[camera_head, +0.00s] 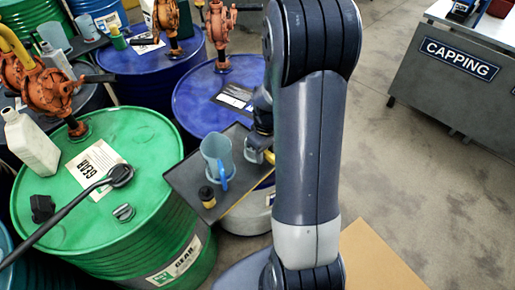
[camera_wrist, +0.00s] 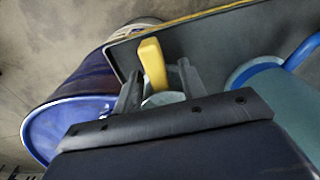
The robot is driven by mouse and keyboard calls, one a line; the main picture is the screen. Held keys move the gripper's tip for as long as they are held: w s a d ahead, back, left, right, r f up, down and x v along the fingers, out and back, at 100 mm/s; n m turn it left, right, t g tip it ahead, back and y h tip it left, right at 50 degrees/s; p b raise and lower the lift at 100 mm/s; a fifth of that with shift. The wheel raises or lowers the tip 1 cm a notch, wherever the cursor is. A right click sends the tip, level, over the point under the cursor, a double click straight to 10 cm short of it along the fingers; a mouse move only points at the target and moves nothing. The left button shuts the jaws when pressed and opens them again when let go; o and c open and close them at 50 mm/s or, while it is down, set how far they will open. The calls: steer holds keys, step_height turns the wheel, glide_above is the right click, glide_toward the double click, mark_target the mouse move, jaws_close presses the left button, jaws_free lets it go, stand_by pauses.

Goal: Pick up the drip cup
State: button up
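The drip cup is a small pale grey cup (camera_wrist: 163,99) with a yellow handle (camera_wrist: 152,64). In the head view the cup (camera_head: 254,151) stands near the right edge of a dark tray (camera_head: 185,180), close below my gripper (camera_head: 262,128), which is partly behind my arm. In the wrist view my gripper's two fingers (camera_wrist: 158,84) are apart, one on each side of the cup, with the handle projecting between and beyond them. My gripper's body hides much of the cup. I see no clear finger contact.
A blue-grey jug (camera_head: 216,153) with a blue handle stands left of the cup on the tray. A small black-capped yellow bottle (camera_head: 207,196) stands in front. Green (camera_head: 110,215) and blue (camera_head: 200,105) drums crowd the left. Open floor lies right, before the CAPPING bench (camera_head: 455,75).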

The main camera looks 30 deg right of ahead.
jaws_close()
steer(key=shift+r, duration=0.15)
stand_by(0.4)
